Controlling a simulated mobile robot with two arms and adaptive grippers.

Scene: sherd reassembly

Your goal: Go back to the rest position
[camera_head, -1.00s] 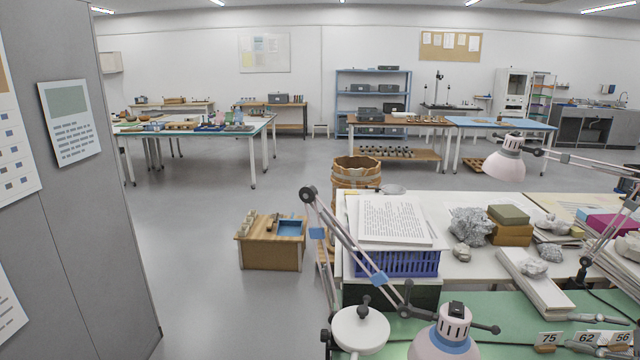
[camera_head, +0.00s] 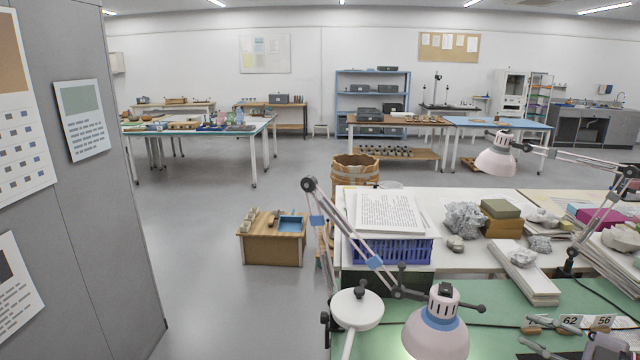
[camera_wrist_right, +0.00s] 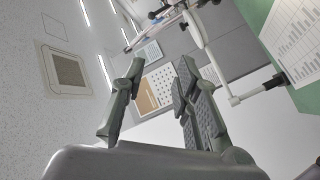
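My right gripper (camera_head: 604,346) shows only in part, as a grey shape at the bottom right edge of the head view, over the green mat (camera_head: 480,335). In the right wrist view its two grey fingers (camera_wrist_right: 160,78) stand apart with nothing between them. Past them I see the ceiling, wall and posted sheets, so the gripper points upward or sideways, away from the table top. My left gripper is not in view.
A lamp (camera_head: 436,325) and a white round-topped stand (camera_head: 357,309) are close in front. A blue basket with papers (camera_head: 389,249), grey rocks (camera_head: 464,219) and number cards (camera_head: 587,321) crowd the table. A grey partition (camera_head: 90,210) stands left; the floor (camera_head: 210,300) beside it is clear.

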